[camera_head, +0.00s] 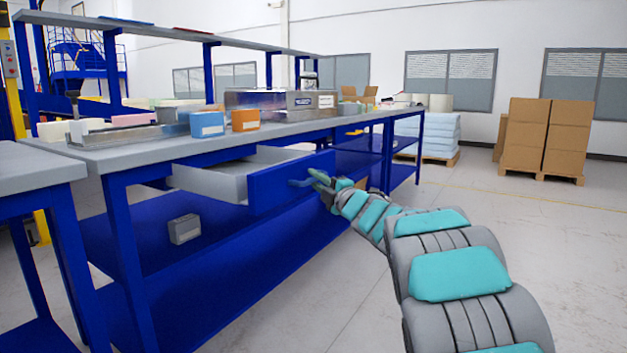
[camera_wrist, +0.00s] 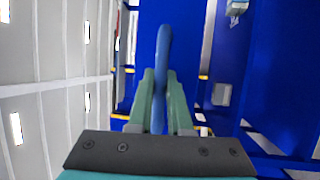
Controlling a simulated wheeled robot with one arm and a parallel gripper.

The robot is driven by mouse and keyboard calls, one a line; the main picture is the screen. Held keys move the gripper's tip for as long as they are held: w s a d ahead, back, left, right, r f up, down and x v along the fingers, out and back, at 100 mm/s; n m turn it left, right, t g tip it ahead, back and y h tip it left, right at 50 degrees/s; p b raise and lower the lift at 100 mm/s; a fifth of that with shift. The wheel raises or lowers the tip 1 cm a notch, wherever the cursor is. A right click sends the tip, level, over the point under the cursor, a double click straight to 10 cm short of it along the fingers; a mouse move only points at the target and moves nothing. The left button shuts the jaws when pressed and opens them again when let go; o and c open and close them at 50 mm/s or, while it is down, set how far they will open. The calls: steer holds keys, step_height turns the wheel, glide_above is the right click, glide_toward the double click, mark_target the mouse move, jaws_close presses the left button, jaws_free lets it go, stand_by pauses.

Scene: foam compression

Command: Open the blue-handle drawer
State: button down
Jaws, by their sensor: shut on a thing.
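The blue-fronted drawer (camera_head: 290,181) under the workbench stands pulled out, and its grey inner wall (camera_head: 213,183) shows. Its inside floor is mostly hidden from this angle. The blue handle (camera_head: 301,183) is on the drawer front and also runs upright in the wrist view (camera_wrist: 164,50). My gripper (camera_head: 318,183) reaches the handle from the right. In the wrist view its two green fingers (camera_wrist: 160,85) are shut on the handle, one on each side.
The grey bench top (camera_head: 120,150) carries a blue box (camera_head: 207,124), an orange box (camera_head: 245,120) and metal cases. A grey block (camera_head: 185,229) lies on the blue lower shelf. Open floor (camera_head: 520,240) lies to the right, with stacked cartons (camera_head: 545,135) on pallets farther back.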

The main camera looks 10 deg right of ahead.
steer(key=c, duration=0.8)
jaws_free()
steer(key=shift+c, duration=0.2)
steer(key=v, duration=0.7)
steer(key=shift+s+d, duration=0.25)
steer(key=shift+s, duration=0.1)
steer(key=shift+f, duration=0.15)
